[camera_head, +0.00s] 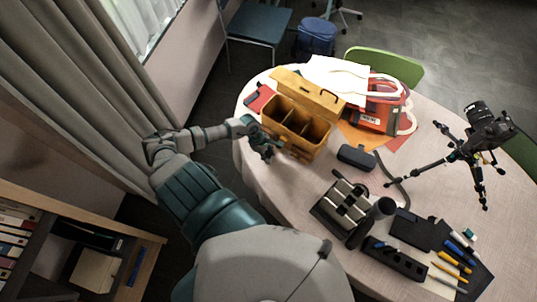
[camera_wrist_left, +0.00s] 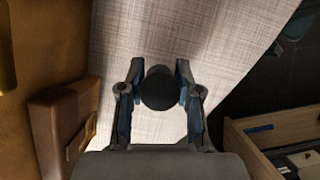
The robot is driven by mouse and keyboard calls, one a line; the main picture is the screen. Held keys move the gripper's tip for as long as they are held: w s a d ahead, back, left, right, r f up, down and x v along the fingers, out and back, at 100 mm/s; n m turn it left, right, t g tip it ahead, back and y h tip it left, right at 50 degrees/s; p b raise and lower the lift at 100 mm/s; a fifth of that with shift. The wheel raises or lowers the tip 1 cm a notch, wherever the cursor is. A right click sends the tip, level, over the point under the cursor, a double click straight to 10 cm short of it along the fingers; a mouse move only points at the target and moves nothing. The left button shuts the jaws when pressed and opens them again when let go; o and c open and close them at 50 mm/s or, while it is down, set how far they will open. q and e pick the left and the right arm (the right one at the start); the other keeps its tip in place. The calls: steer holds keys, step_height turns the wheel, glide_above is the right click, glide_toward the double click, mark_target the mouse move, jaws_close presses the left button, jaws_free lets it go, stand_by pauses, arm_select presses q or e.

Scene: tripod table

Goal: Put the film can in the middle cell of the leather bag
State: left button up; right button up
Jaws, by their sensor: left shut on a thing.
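The tan leather bag (camera_head: 303,151) stands on the table with its lid tipped back. Its open top shows dark cells split by dividers, with the middle cell (camera_head: 297,123) between the outer two. My left gripper (camera_head: 269,153) is at the bag's left side, outside it and low by the table edge. In the left wrist view the gripper (camera_wrist_left: 160,92) is shut on a round black film can (camera_wrist_left: 160,87), seen end-on between the fingers. The brown bag wall also shows at the left of that view (camera_wrist_left: 45,60). My right gripper is not in view.
The round table (camera_head: 290,190) carries an orange-red tote bag (camera_head: 372,117) behind the leather bag, a dark case (camera_head: 356,157), a boxy device (camera_head: 346,205) and a tripod with a camera (camera_head: 480,130). Dark trays and pens lie at the front right. The tabletop before the bag is clear.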

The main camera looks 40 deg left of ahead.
arm_select(q)
steer(key=o, duration=0.7)
steer(key=shift+o, duration=1.3)
steer(key=shift+a, duration=0.1)
